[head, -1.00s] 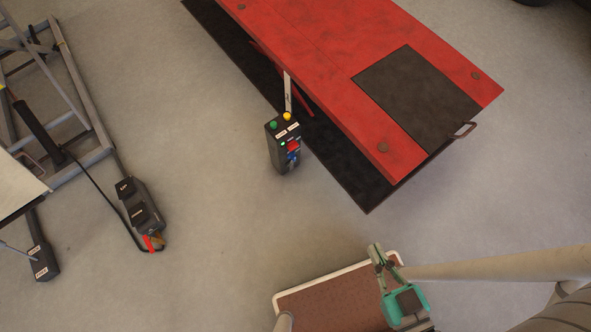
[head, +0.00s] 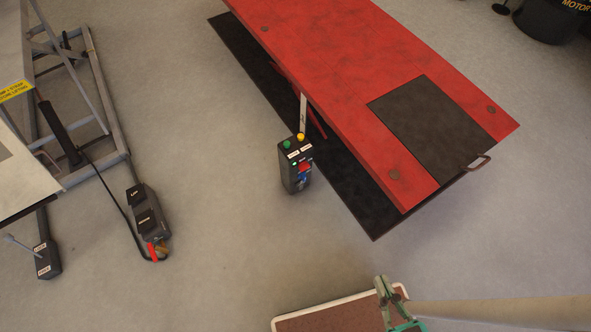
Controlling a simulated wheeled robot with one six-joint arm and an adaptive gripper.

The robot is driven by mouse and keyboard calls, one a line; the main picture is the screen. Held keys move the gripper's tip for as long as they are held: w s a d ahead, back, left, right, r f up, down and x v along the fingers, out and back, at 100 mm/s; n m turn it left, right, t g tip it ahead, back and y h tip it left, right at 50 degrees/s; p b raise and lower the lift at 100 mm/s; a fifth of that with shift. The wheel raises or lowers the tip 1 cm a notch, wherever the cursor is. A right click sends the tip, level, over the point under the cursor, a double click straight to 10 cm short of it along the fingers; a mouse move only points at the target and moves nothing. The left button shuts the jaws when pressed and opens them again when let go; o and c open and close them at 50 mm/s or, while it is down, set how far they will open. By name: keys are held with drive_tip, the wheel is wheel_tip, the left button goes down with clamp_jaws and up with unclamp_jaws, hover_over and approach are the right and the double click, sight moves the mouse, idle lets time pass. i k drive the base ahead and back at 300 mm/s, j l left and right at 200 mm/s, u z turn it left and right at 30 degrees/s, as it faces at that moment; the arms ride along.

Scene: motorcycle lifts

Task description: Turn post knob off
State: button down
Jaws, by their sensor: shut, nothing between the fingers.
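A dark control post (head: 296,168) stands on the floor beside the red lift, left of its near end. My gripper (head: 382,281) is at the bottom of the view, shut and empty. It is well below and right of the post, apart from it.
The red lift table (head: 340,70) with a dark plate (head: 431,124) fills the upper right. A grey lift frame (head: 100,90) stands at left, with a foot pedal unit (head: 150,218) and a smaller pedal (head: 45,260). The floor between the post and my gripper is clear.

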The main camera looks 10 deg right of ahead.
sight(304, 165)
drive_tip(key=i+l+u, duration=0.1)
drive_tip(key=i+l, duration=0.15)
drive_tip(key=i, duration=0.2)
drive_tip(key=i+l+u, duration=0.15)
drive_tip(key=i+l, duration=0.15)
drive_tip(key=i, duration=0.1)
